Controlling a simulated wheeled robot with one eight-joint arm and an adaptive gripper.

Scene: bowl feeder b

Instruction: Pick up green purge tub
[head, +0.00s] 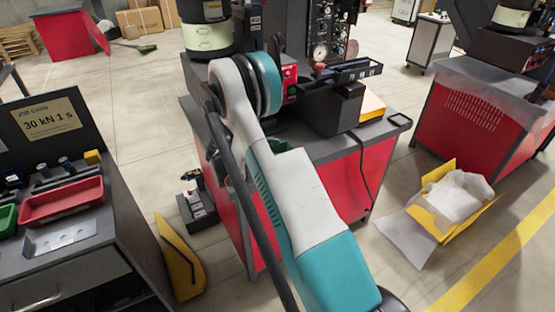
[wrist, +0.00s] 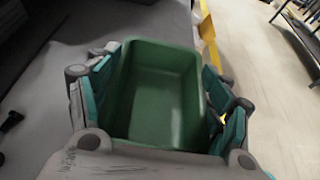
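The green purge tub (wrist: 160,95) is an empty, open-topped rectangular tub, seen from above in the wrist view. My gripper (wrist: 160,78) has one teal-padded finger along its left wall and one along its right wall. Both pads lie very close to the walls, with no clear gap. I cannot tell whether they press on it or whether the tub rests on the grey surface. In the head view, a small patch of green (head: 279,146) shows beside my arm at the grey machine top (head: 345,142). My gripper is hidden there.
A red-sided machine base (head: 345,187) stands behind my arm. A workbench at left holds a red tray (head: 60,203) and a sign (head: 48,122). A yellow box with white lining (head: 456,192) stands on the floor at right. Some floor between them is clear.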

